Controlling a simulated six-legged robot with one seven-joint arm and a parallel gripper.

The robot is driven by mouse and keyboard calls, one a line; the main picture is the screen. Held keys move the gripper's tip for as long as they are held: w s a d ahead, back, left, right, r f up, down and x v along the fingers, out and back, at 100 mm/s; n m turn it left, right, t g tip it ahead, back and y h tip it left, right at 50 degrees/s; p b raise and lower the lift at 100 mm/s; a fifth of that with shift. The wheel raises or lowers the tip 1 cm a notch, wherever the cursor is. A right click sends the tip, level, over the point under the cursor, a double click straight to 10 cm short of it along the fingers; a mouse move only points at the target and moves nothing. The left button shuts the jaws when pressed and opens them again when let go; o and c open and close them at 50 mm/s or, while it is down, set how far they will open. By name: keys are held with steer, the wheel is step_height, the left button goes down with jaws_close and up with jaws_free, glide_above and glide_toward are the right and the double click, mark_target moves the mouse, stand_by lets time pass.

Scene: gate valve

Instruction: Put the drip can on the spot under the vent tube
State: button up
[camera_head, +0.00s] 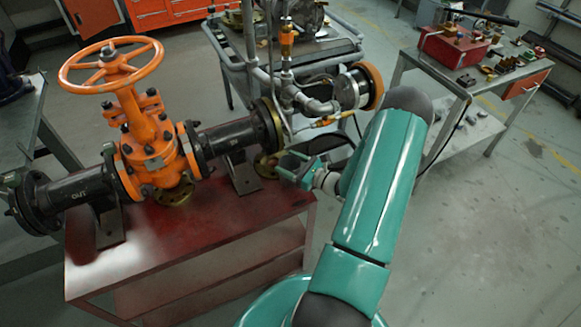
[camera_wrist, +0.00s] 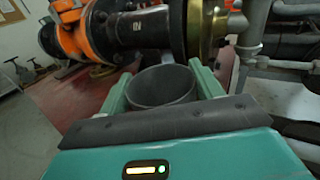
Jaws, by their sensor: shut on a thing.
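The drip can (camera_wrist: 162,88) is a dark grey, open-topped cylinder in the wrist view. My gripper (camera_wrist: 160,88) is shut on it, with one green finger on each side, and the can looks empty and about upright. In the head view my gripper (camera_head: 300,172) is at the right end of the red bench, just right of the black pipe's brass flange; the can is hard to make out there. A thin pale tube (camera_head: 287,126) comes down beside that flange; I cannot tell for sure that it is the vent tube. The spot under it cannot be made out.
An orange gate valve (camera_head: 150,135) with a handwheel stands on the red bench (camera_head: 190,230). Grey pipes and a round gauge-like part (camera_head: 352,88) stand behind my gripper. A second table (camera_head: 470,70) with tools is at the right. The bench front is clear.

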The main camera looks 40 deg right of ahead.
steer(key=shift+s+f, duration=0.1)
steer(key=shift+f, duration=0.85)
steer(key=shift+f, duration=0.15)
steer(key=o, duration=1.3)
